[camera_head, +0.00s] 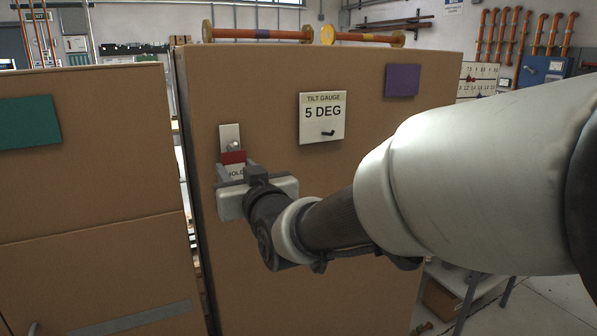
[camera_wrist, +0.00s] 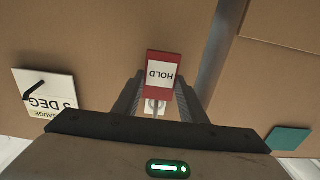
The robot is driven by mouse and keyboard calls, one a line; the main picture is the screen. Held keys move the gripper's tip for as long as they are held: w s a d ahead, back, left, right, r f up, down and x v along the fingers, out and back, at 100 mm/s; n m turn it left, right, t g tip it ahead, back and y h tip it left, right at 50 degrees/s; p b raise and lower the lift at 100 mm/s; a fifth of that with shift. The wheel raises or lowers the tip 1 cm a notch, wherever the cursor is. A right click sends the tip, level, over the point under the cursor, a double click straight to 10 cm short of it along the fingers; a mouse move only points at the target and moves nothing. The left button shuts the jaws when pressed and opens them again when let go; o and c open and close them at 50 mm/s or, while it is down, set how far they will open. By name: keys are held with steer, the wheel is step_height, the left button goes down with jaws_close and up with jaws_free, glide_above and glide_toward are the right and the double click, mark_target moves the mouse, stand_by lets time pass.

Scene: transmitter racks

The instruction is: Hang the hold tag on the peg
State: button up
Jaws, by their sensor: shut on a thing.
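The hold tag (camera_head: 233,158) has a red top and a white lower part reading HOLD. My gripper (camera_head: 236,174) is shut on its lower part in front of the brown cabinet. In the wrist view the tag (camera_wrist: 161,75) appears upside down between the fingers of my gripper (camera_wrist: 160,88). The peg sticks out from a small metal plate (camera_head: 230,133) on the cabinet face, just above the tag's red top in the head view. The plate also shows between the fingers in the wrist view (camera_wrist: 153,106). I cannot tell whether the tag touches the peg.
A tilt gauge card (camera_head: 322,117) with a small dark lever is right of the peg plate. A purple square (camera_head: 402,80) is farther right. A neighbouring cabinet with a green panel (camera_head: 28,122) stands left, across a narrow gap. Orange rods (camera_head: 262,34) lie on top.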

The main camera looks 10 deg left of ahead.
mark_target(234, 158)
steer(key=shift+s+d, duration=0.1)
steer(key=shift+s, duration=0.05)
stand_by(0.3)
steer(key=shift+s+d+r+b, duration=0.15)
steer(key=shift+s+d+b, duration=0.1)
steer(key=shift+s+b, duration=0.2)
steer(key=shift+s, duration=0.1)
steer(key=shift+s+d+r, duration=0.2)
steer(key=shift+s+r, duration=0.05)
steer(key=shift+r, duration=0.15)
steer(key=shift+s+d+r, duration=0.15)
steer(key=shift+s+r, duration=0.05)
steer(key=shift+r, duration=0.2)
steer(key=shift+s, duration=0.1)
steer(key=shift+b+v, duration=0.5)
steer(key=shift+v, duration=2.05)
steer(key=shift+d+r, duration=0.1)
